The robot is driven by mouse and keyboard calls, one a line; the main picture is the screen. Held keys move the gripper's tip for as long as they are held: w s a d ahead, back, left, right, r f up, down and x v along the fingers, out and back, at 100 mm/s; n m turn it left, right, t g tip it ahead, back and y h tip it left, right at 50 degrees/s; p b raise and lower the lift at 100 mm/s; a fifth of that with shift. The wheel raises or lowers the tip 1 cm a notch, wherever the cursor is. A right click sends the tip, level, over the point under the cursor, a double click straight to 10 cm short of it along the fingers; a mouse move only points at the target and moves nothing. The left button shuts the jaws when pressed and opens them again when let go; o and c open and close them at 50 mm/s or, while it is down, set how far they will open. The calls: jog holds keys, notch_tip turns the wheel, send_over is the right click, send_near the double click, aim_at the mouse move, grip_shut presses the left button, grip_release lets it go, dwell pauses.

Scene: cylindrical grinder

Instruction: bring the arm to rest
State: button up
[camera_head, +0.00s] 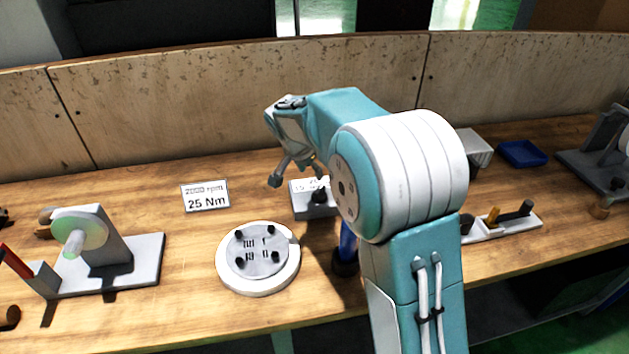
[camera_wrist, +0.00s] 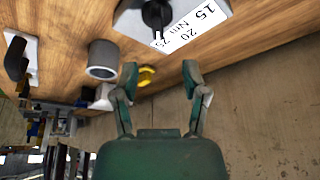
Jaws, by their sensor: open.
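My gripper (camera_head: 296,174) is in the middle of the head view, raised in front of the wooden back panel. Its fingers point down, close to a grey block with a black knob (camera_head: 316,203). In the wrist view my gripper (camera_wrist: 160,72) has its two fingers spread apart with nothing between them. Beyond the fingertips are the knob block (camera_wrist: 130,18), a white torque card (camera_wrist: 192,28) and a small yellow piece (camera_wrist: 146,76). My arm hides part of the bench.
The wooden bench (camera_head: 185,255) also carries a round plate with black knobs (camera_head: 262,255), a "25 Nm" sign (camera_head: 205,196), a grey wheel stand (camera_head: 105,250), a blue tray (camera_head: 522,153) and a white tool tray (camera_head: 505,226). A grey hollow cylinder (camera_wrist: 103,60) shows in the wrist view. The back panel (camera_head: 220,95) bounds the bench.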

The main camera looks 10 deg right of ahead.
jog(key=shift+v, duration=1.25)
jog(key=s+d+r+n+y, duration=0.1)
jog(key=s+r+n, duration=0.15)
jog(key=s, duration=0.35)
jog(key=s+d+r+n+t, duration=0.1)
jog(key=s+r, duration=0.3)
jog(key=s, duration=0.2)
jog(key=s+d+r+n+y, duration=0.1)
jog(key=s+d+r, duration=0.15)
jog(key=s, duration=0.35)
jog(key=s+f+n+t+y, duration=0.1)
jog(key=s+n, duration=0.3)
jog(key=s, duration=1.1)
jog(key=shift+s+a+f+n, duration=0.2)
jog(key=shift+a+f+n, duration=0.2)
jog(key=shift+f, duration=0.35)
